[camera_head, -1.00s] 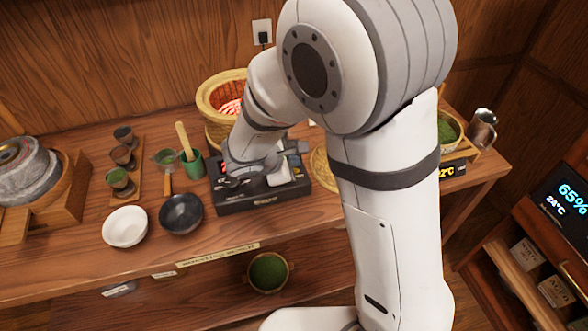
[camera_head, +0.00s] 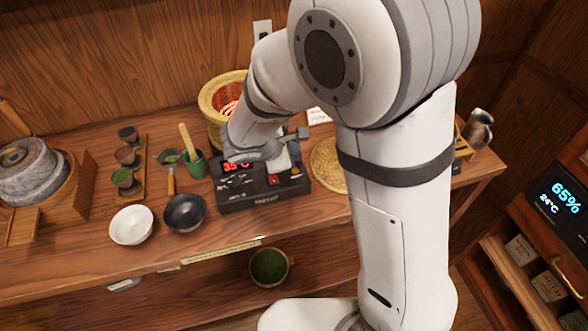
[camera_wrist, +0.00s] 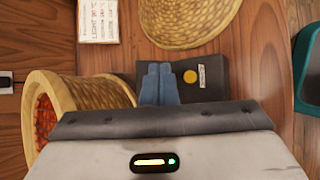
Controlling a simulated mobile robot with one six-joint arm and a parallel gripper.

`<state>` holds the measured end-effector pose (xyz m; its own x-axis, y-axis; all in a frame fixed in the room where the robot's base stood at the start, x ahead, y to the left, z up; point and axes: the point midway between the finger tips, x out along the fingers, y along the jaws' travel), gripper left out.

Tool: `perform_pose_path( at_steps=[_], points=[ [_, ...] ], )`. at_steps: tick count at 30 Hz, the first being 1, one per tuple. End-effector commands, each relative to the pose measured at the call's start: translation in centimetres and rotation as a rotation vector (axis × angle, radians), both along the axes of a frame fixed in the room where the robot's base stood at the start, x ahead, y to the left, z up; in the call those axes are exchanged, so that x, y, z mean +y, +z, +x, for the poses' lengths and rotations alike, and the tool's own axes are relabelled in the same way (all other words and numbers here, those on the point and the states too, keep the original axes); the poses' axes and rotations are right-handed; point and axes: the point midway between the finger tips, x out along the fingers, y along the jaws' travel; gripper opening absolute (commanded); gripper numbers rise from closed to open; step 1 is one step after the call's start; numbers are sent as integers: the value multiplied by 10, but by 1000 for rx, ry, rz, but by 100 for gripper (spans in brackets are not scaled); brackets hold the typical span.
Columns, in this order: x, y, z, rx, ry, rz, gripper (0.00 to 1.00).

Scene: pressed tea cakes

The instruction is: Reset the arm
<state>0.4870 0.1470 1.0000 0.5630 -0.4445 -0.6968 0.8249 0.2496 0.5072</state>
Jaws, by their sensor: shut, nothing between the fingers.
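My gripper (camera_wrist: 160,84) is shut and empty. In the wrist view its two blue fingers lie together over the black control box, beside a round yellow button (camera_wrist: 190,77). In the head view my wrist hangs over the black box (camera_head: 262,203), which has a red lit display (camera_head: 236,166) reading about 35 °C. Part of the box's top is hidden by my wrist. I cannot tell how far the fingertips are from the box.
A woven basket-like brazier (camera_head: 222,97) with a red glow stands behind my wrist. A round woven mat (camera_head: 328,165) lies right of the box. A white bowl (camera_head: 131,225), a dark pan (camera_head: 185,212) and a green cup (camera_head: 195,164) stand to the left. A metal pitcher (camera_head: 478,130) stands far right.

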Motion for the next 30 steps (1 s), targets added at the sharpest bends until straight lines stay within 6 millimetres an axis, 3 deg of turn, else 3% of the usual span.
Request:
perform_pose_path(
  at_steps=[11,14,16,21,24,30],
  points=[
    [-3,1,-1,-1,-11,6,0],
    [-19,11,-5,-7,-85,44,0],
    [-40,22,-13,-13,-188,98,0],
    [-102,53,-54,-39,-551,309,0],
    [-128,68,-84,-57,-766,452,0],
    [-153,91,-142,-100,-1147,760,0]
  ],
)
